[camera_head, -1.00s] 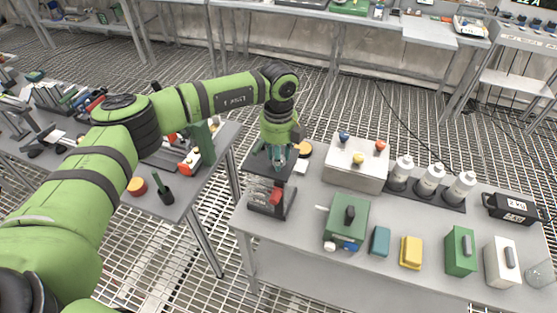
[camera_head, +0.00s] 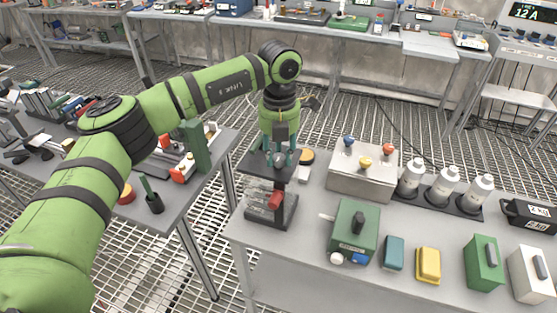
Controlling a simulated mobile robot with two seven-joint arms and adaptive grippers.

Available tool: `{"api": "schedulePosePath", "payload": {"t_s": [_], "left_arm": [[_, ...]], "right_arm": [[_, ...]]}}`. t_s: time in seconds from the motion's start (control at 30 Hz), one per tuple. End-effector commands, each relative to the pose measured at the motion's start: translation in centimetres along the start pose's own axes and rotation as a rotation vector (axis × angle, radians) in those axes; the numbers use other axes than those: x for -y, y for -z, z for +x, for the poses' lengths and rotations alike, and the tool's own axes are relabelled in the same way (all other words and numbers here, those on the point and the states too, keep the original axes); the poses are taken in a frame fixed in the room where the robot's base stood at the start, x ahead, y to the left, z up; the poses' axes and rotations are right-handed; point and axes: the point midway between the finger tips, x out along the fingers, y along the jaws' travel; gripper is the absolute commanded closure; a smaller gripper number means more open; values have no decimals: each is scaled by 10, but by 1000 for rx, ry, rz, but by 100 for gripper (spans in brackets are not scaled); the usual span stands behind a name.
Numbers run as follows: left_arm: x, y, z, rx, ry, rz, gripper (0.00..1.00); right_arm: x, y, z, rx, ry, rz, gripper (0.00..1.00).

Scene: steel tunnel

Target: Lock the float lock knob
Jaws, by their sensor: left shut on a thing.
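A dark stand (camera_head: 285,211) with a flat black top plate (camera_head: 258,166) and a red part (camera_head: 276,199) below it is at the left end of the near bench. My left gripper (camera_head: 280,160) points down over the top plate from above. Its fingers are shut on the float lock knob at the plate, and they hide most of it. I cannot make out the knob's shape or which way it is turned. My right gripper is not in view.
Right of the stand are a green box (camera_head: 353,232) with a lever, a metal box (camera_head: 361,180) with coloured knobs, and several white bottles. A side bench (camera_head: 180,212) with tools is to the left. The front bench edge beside the stand is clear.

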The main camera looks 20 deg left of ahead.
Motion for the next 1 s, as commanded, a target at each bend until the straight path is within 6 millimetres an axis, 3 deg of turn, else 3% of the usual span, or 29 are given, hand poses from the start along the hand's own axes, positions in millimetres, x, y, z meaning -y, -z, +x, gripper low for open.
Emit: {"api": "schedulePosePath", "payload": {"t_s": [0.4, 1.0], "left_arm": [[2, -3, -2, 16, 0, 393, 99], [4, -2, -4, 17, -2, 965, 99]], "right_arm": [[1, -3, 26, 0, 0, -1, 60], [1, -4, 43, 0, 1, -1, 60]]}}
